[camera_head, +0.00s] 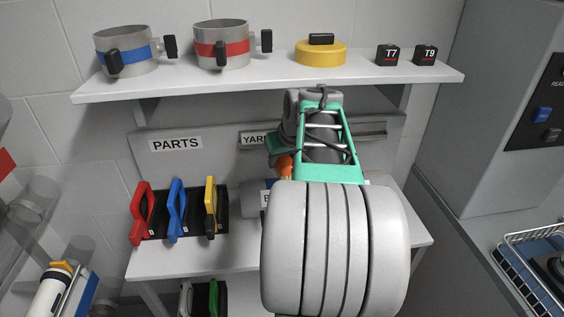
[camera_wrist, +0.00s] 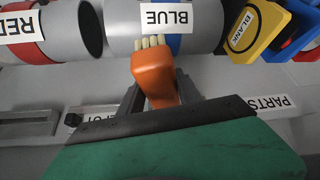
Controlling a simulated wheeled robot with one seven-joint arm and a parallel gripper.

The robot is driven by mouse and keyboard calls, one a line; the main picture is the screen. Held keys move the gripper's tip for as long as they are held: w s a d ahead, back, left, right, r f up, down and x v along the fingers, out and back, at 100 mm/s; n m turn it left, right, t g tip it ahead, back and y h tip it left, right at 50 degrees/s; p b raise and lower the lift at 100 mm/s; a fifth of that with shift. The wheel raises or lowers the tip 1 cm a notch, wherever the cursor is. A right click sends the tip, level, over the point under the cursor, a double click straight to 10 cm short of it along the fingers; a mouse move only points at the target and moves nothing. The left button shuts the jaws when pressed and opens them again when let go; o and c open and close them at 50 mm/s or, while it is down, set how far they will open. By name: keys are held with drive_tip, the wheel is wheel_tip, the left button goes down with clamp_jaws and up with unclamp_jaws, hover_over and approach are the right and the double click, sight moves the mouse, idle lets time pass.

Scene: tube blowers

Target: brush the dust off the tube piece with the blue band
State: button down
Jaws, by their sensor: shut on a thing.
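The tube piece with the blue band (camera_wrist: 205,28) is a grey cylinder labelled BLUE (camera_wrist: 166,18) at the top of the wrist view. In the head view only part of it (camera_head: 254,196) shows on the shelf, the rest behind my arm. My gripper (camera_wrist: 158,92) is shut on an orange brush (camera_wrist: 153,70) with short cream bristles. The bristle tips are at the tube's lower edge, just under the label; I cannot tell whether they touch. The brush shows as a small orange patch in the head view (camera_head: 285,165). I cannot make out dust on the tube.
A red-banded tube (camera_wrist: 30,50) lies left of it in the wrist view. A yellow BLANK plate (camera_wrist: 252,28) is close on the right. Red, blue (camera_head: 176,210) and yellow plates stand in a rack. Collars (camera_head: 222,46) and a yellow cap (camera_head: 320,54) sit on the upper shelf.

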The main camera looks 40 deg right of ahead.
drive_tip(key=shift+r, duration=0.75)
drive_tip(key=shift+r+p, duration=1.25)
drive_tip(key=shift+r, duration=0.35)
drive_tip(key=shift+r, duration=0.1)
